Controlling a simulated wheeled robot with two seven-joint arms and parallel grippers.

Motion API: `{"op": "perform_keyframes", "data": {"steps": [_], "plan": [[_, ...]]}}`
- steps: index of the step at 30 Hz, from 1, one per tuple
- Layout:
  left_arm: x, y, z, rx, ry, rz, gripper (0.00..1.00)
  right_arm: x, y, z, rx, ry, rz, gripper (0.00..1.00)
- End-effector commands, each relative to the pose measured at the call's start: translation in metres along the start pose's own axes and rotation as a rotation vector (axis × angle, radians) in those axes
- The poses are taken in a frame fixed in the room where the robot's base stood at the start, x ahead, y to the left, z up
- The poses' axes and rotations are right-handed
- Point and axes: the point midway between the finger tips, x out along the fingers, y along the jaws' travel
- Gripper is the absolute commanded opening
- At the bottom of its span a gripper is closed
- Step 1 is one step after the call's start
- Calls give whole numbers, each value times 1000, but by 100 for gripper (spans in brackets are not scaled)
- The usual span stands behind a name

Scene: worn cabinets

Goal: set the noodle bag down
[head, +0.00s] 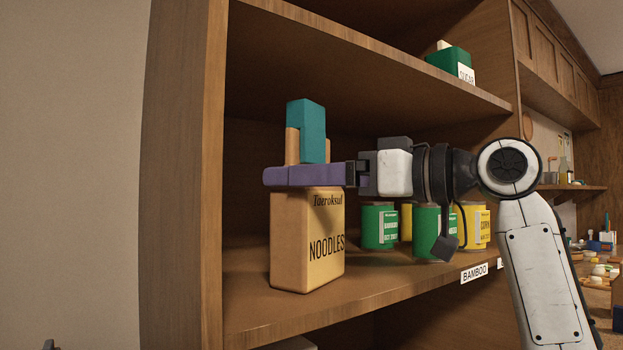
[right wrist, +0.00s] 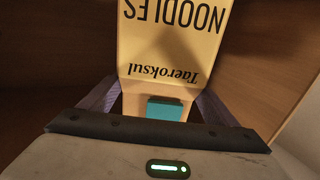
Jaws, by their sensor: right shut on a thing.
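The noodle bag (head: 307,240) is a tan box-shaped pack marked "Taeroksul NOODLES", with a teal clip (head: 312,130) at its top. It is upright on or just above the middle shelf board (head: 375,275), near the shelf's left end; I cannot tell for sure that its base touches. My right gripper (head: 303,175) comes in from the right, its purple fingers shut on the bag's upper part below the clip. In the right wrist view the bag (right wrist: 172,35) lies between the fingers, its lettering upside down. My left gripper is not in view.
Green cans (head: 379,226) and a yellow corn can (head: 475,226) stand right of the bag, behind my right arm. A "BAMBOO" label (head: 474,273) is on the shelf edge. The upper shelf (head: 380,60) overhangs the clip, and the cabinet side wall (head: 185,180) is at left.

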Motion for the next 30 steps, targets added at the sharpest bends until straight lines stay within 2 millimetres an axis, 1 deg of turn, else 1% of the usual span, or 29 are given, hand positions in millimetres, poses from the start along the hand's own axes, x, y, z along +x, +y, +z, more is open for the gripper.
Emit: {"op": "perform_keyframes", "data": {"steps": [6, 7, 9, 10, 17, 20, 23, 30], "plan": [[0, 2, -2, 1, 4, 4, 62, 0, 0, -1, 0, 3, -1, 22], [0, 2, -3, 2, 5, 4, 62, 0, 0, 1, 1, -1, -1, 84], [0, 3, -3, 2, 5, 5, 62, 0, 0, 1, 1, -1, -1, 96], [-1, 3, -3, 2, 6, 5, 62, 0, 0, 1, 1, -1, -1, 100], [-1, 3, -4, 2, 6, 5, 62, -1, 0, 0, 1, -1, 0, 100], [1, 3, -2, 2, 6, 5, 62, -6, 1, 0, 0, 0, 1, 100], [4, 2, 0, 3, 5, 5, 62, -20, 1, 1, -1, 1, 2, 100], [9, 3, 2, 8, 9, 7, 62, -72, 2, 2, -2, 1, 4, 100]]}}
